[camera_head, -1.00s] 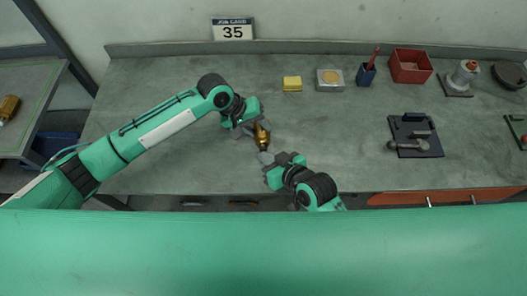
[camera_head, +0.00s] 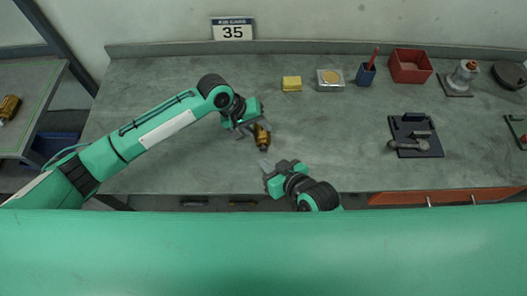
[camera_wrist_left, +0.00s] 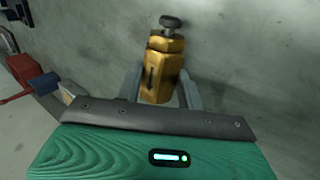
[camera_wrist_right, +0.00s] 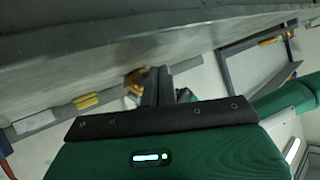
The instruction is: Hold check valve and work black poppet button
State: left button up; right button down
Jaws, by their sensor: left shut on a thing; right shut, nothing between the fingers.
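The brass check valve (camera_head: 262,138) is held above the bench by my left gripper (camera_head: 256,130). In the left wrist view the valve (camera_wrist_left: 162,70) sits between the two fingers, its black poppet button (camera_wrist_left: 171,22) pointing away from the palm side. In the head view the button end faces the bench's front edge. My right gripper (camera_head: 265,165) is shut and empty, just in front of the button end, with a small gap between them. In the right wrist view the shut fingers (camera_wrist_right: 158,85) partly cover the valve (camera_wrist_right: 134,78).
A dark plate fixture (camera_head: 416,146) lies to the right. The bench around the grippers is clear.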

jog(key=shift+s, duration=0.1)
jog(key=shift+s+d, duration=0.1)
jog(key=shift+s, duration=2.3)
pick_arm(q)
jog(key=o, duration=1.1)
pick_arm(e)
jog(key=shift+d, duration=0.1)
pick_arm(q)
jog(key=shift+o, duration=0.2)
